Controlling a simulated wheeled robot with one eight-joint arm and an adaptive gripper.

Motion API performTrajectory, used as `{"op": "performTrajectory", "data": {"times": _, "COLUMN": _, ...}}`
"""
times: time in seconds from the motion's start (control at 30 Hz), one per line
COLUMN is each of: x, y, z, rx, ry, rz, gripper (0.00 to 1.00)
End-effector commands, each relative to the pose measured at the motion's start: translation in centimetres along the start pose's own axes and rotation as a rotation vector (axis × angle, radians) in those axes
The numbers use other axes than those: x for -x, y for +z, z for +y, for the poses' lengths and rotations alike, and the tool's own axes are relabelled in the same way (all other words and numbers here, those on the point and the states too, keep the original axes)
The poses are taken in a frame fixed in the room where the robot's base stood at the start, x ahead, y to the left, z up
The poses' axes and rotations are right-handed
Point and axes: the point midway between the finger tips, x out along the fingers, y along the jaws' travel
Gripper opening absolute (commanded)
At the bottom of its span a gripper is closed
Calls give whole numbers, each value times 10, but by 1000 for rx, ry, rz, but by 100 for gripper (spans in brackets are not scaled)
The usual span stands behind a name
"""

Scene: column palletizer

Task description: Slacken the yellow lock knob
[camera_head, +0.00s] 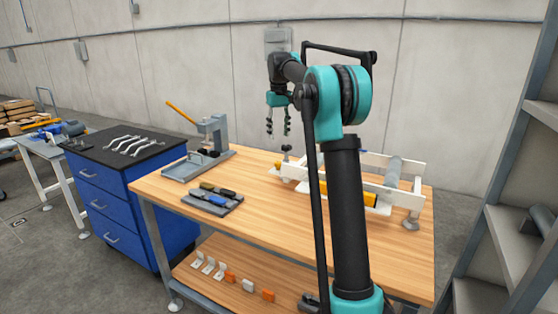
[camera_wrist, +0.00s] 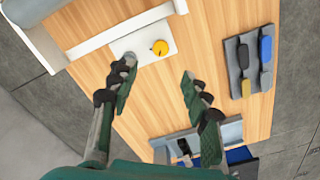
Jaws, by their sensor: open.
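The yellow lock knob (camera_wrist: 160,47) is round and sits on a white plate (camera_wrist: 144,42) at the edge of the white fixture, seen in the wrist view. A thin dark line shows on the knob. My gripper (camera_wrist: 158,82) is open and empty, with its two dark green fingers apart. The knob lies beyond the fingertips, and no finger touches it. A grey post (camera_wrist: 130,59) on the same plate is partly behind the left finger. In the head view my gripper (camera_head: 278,132) hangs above the bench, over the left end of the white fixture (camera_head: 293,174).
The wooden bench (camera_head: 160,188) also carries a grey tool tray (camera_head: 205,207) and a lever press (camera_head: 215,135). A blue cabinet (camera_head: 130,208) with wrenches stands left. The fixture holds a grey roller (camera_head: 392,171) and a yellow block (camera_head: 335,193). Shelving stands at right.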

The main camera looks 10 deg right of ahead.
Motion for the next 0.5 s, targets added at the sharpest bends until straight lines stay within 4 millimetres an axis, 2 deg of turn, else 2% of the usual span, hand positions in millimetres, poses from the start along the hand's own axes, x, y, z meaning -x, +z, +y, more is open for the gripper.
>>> {"op": "performTrajectory", "data": {"times": 0.2, "x": -45, "y": 0, "z": 0, "rx": 1, "ry": 0, "rz": 0, "gripper": 48}}
{"op": "performTrajectory", "data": {"times": 0.5, "x": -98, "y": 0, "z": 0, "rx": 2, "ry": -1, "rz": 0, "gripper": 48}}
